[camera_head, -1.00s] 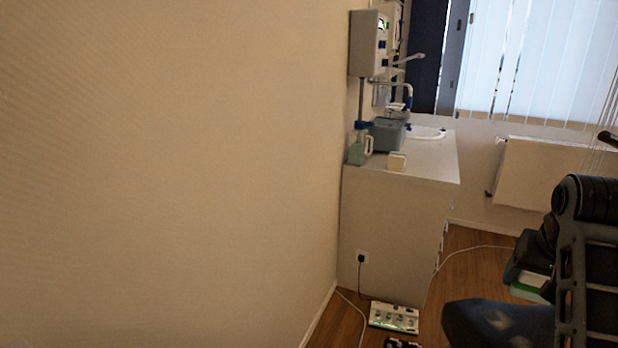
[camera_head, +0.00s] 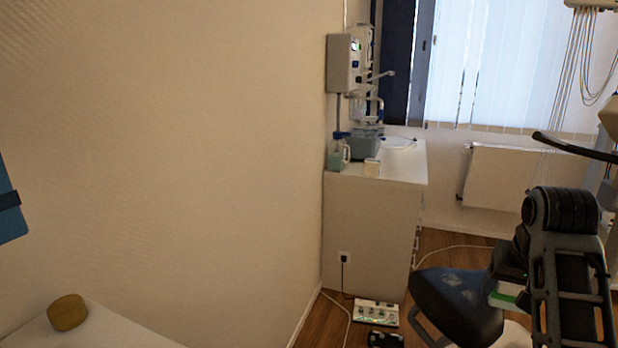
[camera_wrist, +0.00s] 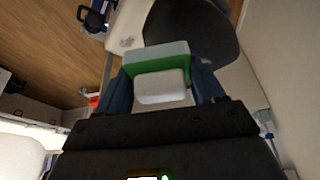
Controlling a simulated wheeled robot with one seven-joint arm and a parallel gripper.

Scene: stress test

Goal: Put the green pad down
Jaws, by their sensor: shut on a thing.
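The green pad (camera_wrist: 158,62) is between the two fingers of my gripper (camera_wrist: 162,80) in the wrist view. It has a pale top, a bright green band and a whitish block on the near side; I cannot tell if that block is part of it. The fingers press on its left and right sides. In the head view a sliver of the pad (camera_head: 503,299) shows at the lower right, mostly hidden by my arm. A dark blue seat is beyond and below it; I cannot tell whether they touch.
The dark blue seat (camera_head: 455,306) stands at the lower right. A white counter (camera_head: 372,230) with a grey-blue box and bottle is at centre. A white surface (camera_head: 100,335) with a yellow-brown round object (camera_head: 67,312) is at lower left.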

